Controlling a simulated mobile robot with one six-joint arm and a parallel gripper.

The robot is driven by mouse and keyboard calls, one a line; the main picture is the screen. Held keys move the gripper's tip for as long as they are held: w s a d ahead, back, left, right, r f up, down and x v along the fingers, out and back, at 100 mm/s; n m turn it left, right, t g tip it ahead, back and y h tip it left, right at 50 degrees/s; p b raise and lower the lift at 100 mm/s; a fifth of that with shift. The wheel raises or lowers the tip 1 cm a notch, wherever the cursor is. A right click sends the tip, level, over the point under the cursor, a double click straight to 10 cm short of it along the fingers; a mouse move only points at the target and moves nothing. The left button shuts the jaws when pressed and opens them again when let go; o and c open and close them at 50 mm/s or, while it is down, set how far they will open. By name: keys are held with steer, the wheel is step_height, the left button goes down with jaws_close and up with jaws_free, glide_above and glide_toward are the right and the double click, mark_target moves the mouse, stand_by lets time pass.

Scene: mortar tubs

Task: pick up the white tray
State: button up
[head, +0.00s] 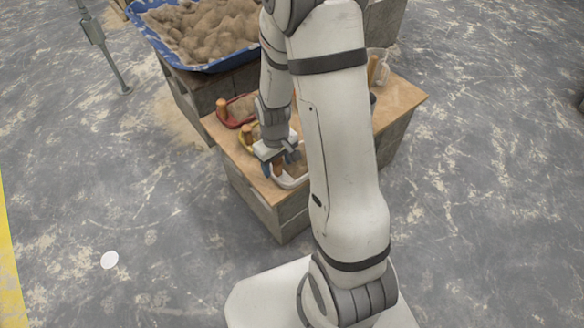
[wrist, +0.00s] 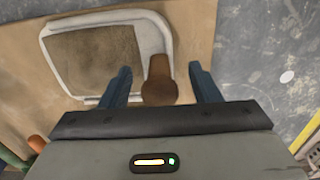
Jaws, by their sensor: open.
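The white tray (wrist: 161,38) holds brown, sandy mortar and has a brown wooden handle (wrist: 159,82). It lies on the wooden bench top near its front edge. In the head view only part of its white rim (head: 291,184) shows, as my arm and gripper cover the rest. My gripper (wrist: 160,68) is open. In the wrist view the handle shows between the two blue fingers, with a gap on each side; it is nearer the left finger. In the head view my gripper (head: 279,163) is right over the tray's handle end.
A yellow tray (head: 245,138) and a red tray (head: 229,122) with an orange-brown handle sit behind on the bench (head: 400,97). A blue tub (head: 190,66) heaped with sand stands at the back left. The floor left and right is open.

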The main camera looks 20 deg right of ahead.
step_height(320, 180, down, 2)
steer(key=shift+r, duration=0.1)
jaws_close()
stand_by(0.5)
